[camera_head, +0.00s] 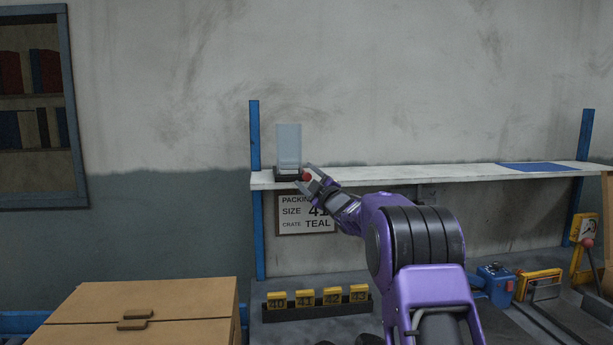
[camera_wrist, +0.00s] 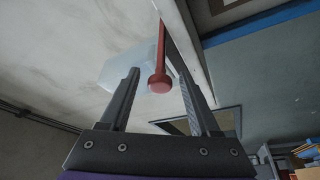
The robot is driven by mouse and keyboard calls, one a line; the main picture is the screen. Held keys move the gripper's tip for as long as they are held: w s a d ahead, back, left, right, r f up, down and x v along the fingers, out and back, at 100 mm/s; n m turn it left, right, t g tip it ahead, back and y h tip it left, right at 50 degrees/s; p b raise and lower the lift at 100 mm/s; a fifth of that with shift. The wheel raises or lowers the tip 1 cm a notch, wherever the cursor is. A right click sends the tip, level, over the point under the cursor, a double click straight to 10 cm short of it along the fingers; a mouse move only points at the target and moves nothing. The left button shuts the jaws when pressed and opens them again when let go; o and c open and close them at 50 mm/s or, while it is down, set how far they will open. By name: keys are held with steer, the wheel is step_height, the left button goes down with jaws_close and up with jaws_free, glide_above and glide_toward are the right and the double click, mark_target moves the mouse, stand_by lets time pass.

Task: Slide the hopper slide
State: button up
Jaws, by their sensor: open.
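A pale, translucent grey hopper (camera_head: 289,143) stands upright on a dark base (camera_head: 283,178) at the left end of the white shelf (camera_head: 420,174). A red knob (camera_head: 307,177) sticks out at the base's right side. In the wrist view the red knob (camera_wrist: 159,84) sits at the end of a red rod (camera_wrist: 161,45), with the hopper (camera_wrist: 125,72) behind it. My gripper (camera_head: 310,176) is open beside the hopper. In the wrist view its two fingers (camera_wrist: 159,76) lie to either side of the knob, with gaps visible. Contact with the knob is not seen.
A "SIZE 41, crate TEAL" sign (camera_head: 303,213) hangs below the shelf. Yellow numbered blocks (camera_head: 331,297) stand in a rack on the bench. A cardboard box (camera_head: 150,305) is at lower left. A blue device (camera_head: 493,284) and a red-handled lever (camera_head: 587,243) are at right.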

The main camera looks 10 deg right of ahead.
steer(key=shift+w, duration=0.1)
jaws_close()
stand_by(0.3)
stand_by(1.2)
